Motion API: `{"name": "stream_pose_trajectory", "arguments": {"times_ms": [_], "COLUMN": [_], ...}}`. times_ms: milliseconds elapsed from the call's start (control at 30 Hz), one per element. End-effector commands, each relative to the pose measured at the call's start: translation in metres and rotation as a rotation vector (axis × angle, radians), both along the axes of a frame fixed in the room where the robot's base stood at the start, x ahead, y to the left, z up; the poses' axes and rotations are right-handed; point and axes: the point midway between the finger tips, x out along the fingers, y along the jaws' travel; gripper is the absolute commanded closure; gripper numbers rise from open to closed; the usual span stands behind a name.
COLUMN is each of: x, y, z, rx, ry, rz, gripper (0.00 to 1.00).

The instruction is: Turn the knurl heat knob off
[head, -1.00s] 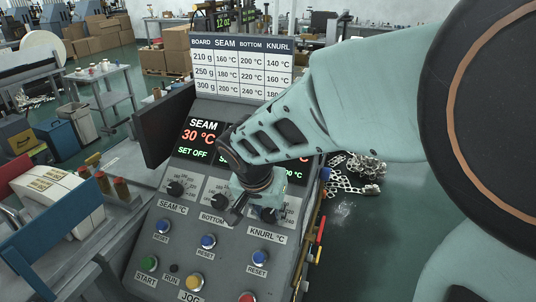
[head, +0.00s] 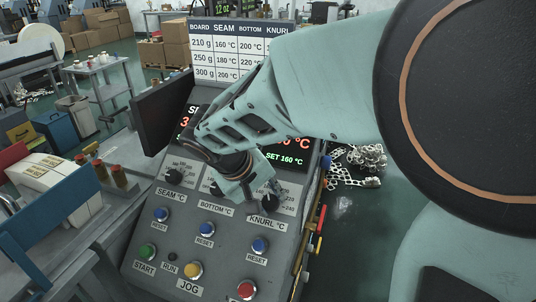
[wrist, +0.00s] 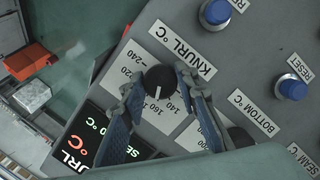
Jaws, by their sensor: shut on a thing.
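The seam knob (head: 174,175) and the mostly hidden bottom knob stand left of the gripper. Blue reset buttons (head: 260,245), a green START button (head: 148,251) and a red button (head: 246,290) lie below. A dark monitor (head: 160,118) stands at the panel's left edge.

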Motion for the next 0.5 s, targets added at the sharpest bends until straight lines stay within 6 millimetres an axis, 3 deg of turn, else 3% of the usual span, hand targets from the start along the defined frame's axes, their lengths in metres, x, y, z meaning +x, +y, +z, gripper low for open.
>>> {"name": "stream_pose_trajectory", "arguments": {"times_ms": [500], "x": [0.0001], "y": [0.0015], "z": [-0.0004], "rx": [-0.268], "ry": [0.095], "rz": [0.4], "gripper": [0.96]}}
